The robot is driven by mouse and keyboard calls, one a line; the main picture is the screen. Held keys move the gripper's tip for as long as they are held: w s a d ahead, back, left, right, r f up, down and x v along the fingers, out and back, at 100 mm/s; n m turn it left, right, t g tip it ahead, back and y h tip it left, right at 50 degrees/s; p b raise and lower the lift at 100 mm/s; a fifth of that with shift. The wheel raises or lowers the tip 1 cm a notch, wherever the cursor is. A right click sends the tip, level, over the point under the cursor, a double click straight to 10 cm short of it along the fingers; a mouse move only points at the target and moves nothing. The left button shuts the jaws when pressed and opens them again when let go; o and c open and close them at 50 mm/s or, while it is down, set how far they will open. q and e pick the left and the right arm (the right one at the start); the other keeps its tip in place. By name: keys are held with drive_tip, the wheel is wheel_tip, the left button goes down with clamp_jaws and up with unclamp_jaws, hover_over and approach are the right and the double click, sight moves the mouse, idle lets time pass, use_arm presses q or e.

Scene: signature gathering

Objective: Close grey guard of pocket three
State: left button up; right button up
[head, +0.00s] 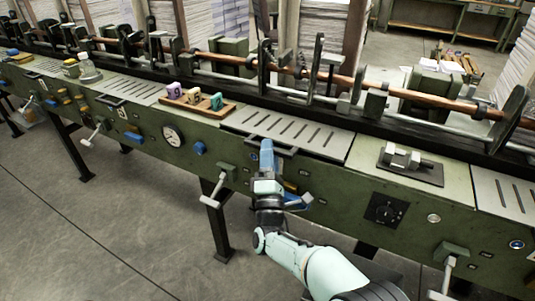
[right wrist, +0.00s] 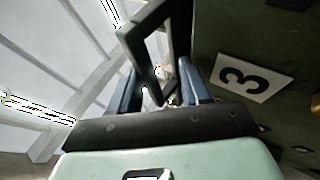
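A grey slotted guard plate (head: 300,131) lies along the top of the green machine, with a dark handle (head: 315,154) at its front edge. Whether it is slightly raised is hard to tell. The right wrist view shows a white label with a 3 (right wrist: 243,77) on the green front. My right gripper (head: 267,150) is at the guard's front edge. In the right wrist view its two blue fingers (right wrist: 162,88) stand apart, with the dark handle frame (right wrist: 150,25) between or just beyond them; contact cannot be told. My left gripper is not in view.
A wooden tray (head: 198,108) with several small coloured blocks stands left of the guard. A metal fixture on a dark pad (head: 411,174) sits right of it. A dial gauge (head: 172,136) and crank levers line the front. Rails and a copper shaft (head: 330,80) run behind.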

drive_tip(key=shift+s+d, duration=0.1)
drive_tip(key=shift+d, duration=0.05)
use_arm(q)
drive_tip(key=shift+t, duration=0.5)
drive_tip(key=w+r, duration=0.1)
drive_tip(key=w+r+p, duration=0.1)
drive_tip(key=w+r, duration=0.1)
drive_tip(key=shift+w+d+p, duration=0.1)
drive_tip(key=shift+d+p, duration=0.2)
use_arm(e)
drive_tip(key=v, duration=1.3)
drive_tip(key=shift+a, duration=0.2)
drive_tip(key=shift+s, duration=0.15)
